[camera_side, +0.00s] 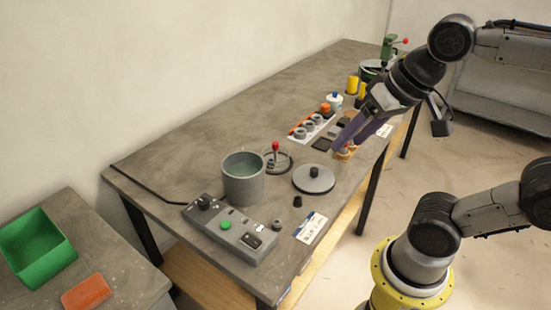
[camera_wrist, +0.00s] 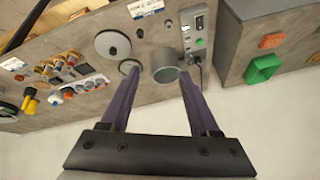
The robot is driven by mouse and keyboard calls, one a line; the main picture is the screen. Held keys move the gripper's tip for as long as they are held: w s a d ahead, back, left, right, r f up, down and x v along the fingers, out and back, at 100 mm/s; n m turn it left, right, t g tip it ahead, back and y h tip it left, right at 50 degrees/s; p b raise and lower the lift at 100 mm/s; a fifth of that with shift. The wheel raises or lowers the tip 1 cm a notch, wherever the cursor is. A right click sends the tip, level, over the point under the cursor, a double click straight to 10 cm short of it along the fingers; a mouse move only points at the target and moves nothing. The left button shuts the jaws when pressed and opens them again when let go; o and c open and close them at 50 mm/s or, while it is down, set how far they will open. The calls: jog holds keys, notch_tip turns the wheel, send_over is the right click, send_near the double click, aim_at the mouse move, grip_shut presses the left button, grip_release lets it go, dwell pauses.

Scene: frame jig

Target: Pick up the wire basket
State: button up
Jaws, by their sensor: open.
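A low round wire basket (camera_side: 286,167) with a red-topped upright handle appears to stand on the grey table, just behind and right of a grey cylindrical pot. In the wrist view the basket (camera_wrist: 129,66) shows as a small ring near the left fingertip, left of the pot. My gripper (camera_side: 343,146) is open and empty, with two purple fingers spread. In the side view it hangs to the right of the basket, near the table's right edge, and does not touch the basket. In the wrist view my fingertips (camera_wrist: 158,73) frame the space around the pot.
The grey pot (camera_side: 243,180) and a round grey lid (camera_side: 314,180) with a black knob flank the basket. A control box (camera_side: 231,230) with a green button is in front. Several small parts crowd the back right. A green bin (camera_side: 37,247) stands on a separate table.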

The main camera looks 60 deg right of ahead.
jog(key=w+d+r+m+g, duration=0.1)
jog(key=w+r+m, duration=0.2)
jog(key=w, duration=0.2)
jog(key=w+d+r+m, duration=0.2)
jog(key=w+r+m, duration=0.1)
jog(key=w, duration=0.3)
jog(key=m+g, duration=0.5)
jog(key=m, duration=0.3)
send_over(275, 143)
notch_tip(275, 143, down, 17)
notch_tip(275, 143, down, 7)
jog(key=shift+s+r, duration=0.1)
jog(key=shift+r, duration=0.1)
jog(key=shift+d+f, duration=0.1)
jog(key=shift+f, duration=2.95)
grip_shut()
